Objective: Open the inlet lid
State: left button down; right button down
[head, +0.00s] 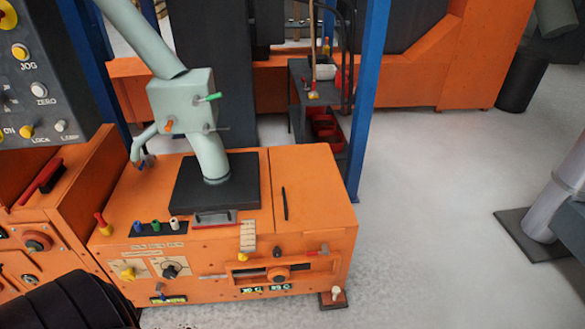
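An orange cabinet (205,262) stands in the middle of the view. A dark square plate (180,197) lies on its top, and a pale green pipe (211,160) rises from it to a box-shaped fitting (182,100). Right of the plate is a flat orange top panel (308,190) with a thin black bar (285,204) near its left seam. The panel looks closed. I cannot tell for certain which part is the inlet lid. Neither of my grippers shows.
A control panel (35,90) with buttons stands at the upper left. Blue posts (369,95) and a dark shelf (318,105) stand behind the cabinet. A grey post on a dark base plate (513,240) is at the right. The pale floor (430,220) between is clear.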

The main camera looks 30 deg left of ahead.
aim_at(310, 196)
jog(key=u, duration=1)
